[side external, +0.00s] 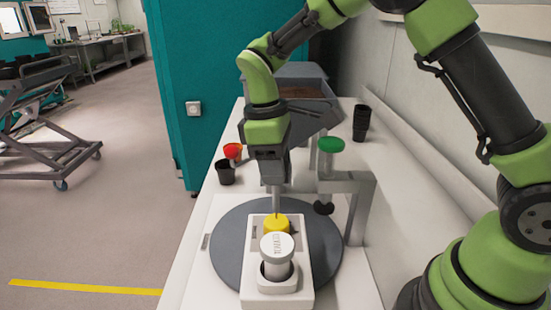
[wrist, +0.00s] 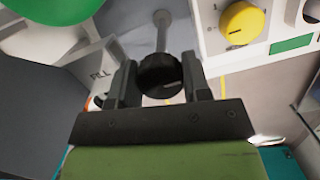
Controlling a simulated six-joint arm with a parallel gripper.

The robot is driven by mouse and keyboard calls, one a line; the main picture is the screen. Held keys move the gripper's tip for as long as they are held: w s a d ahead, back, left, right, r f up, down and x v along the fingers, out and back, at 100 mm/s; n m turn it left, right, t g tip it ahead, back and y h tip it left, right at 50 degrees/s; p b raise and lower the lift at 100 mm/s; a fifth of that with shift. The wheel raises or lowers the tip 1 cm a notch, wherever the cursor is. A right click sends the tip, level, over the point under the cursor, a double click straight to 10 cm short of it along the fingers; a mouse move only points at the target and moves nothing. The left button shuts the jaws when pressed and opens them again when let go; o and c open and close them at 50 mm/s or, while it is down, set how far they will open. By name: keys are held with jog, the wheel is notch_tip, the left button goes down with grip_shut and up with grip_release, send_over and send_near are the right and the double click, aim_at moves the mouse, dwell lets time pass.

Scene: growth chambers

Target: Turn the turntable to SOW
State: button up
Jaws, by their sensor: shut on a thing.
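The turntable is a dark grey disc (side external: 228,245) on a white bench. A white box with a yellow knob (side external: 276,222) and a white round cap (side external: 277,246) stands in front and hides much of the disc. My gripper (side external: 276,208) points down behind the box, its tips hidden around the yellow knob. In the wrist view my gripper (wrist: 159,80) is shut on a black round knob (wrist: 160,72), with a grey rod (wrist: 162,30) beyond it. A white part marked FILL (wrist: 100,75) is left of the fingers. I cannot read a SOW mark.
A green-topped post (side external: 330,145) on a grey bracket (side external: 358,205) stands right of my gripper. Black pots (side external: 361,122) are stacked at the back right. A wall bounds the right side.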

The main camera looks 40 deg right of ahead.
jog(key=o, duration=0.6)
jog(key=shift+d, duration=0.1)
jog(key=shift+r, duration=3.5)
